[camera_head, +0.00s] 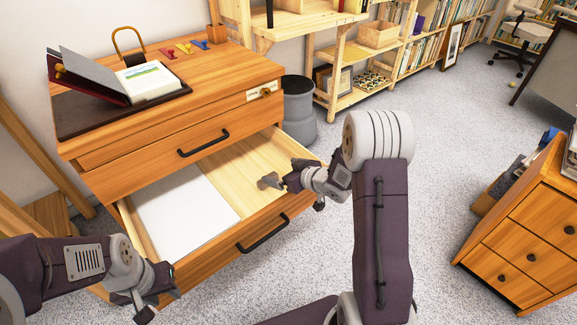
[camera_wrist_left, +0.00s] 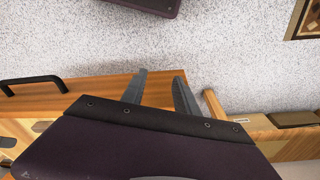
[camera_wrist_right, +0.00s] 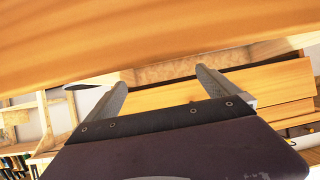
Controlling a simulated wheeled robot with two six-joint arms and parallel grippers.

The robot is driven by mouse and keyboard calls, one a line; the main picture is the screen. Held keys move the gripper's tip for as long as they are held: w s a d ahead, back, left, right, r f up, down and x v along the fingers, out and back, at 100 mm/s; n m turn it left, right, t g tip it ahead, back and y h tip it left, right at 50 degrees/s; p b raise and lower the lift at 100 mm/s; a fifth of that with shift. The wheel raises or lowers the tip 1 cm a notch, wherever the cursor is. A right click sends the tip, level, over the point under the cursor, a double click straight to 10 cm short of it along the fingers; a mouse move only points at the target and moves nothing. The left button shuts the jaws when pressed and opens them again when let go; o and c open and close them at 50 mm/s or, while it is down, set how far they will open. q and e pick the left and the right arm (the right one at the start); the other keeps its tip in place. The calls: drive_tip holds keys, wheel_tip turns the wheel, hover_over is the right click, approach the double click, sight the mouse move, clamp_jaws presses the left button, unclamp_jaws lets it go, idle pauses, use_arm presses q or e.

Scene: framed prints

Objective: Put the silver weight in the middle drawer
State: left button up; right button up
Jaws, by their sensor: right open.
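The wooden cabinet (camera_head: 170,112) stands at the left in the head view. Its lower visible drawer (camera_head: 275,225) is pulled out; a white sheet (camera_head: 187,212) covers its left part and the right part is bare wood. The drawer above it (camera_head: 140,158) is shut. I cannot make out the silver weight in any view. My right gripper (camera_head: 267,182) is over the open drawer's right part. Its fingers are apart with nothing seen between them in the right wrist view (camera_wrist_right: 160,82). My left gripper (camera_head: 158,298) is near the drawer's front left corner; its fingers are apart and empty in the left wrist view (camera_wrist_left: 161,80).
An open book (camera_head: 146,80) on a dark stand and small coloured pieces (camera_head: 185,48) are on the cabinet top. A grey bin (camera_head: 299,112) stands behind the drawer. A small wooden drawer unit (camera_head: 530,235) is at the right. Shelves line the back; carpet between is clear.

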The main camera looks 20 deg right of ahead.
drive_tip(key=shift+p+v, duration=0.4)
drive_tip(key=shift+v, duration=1.3)
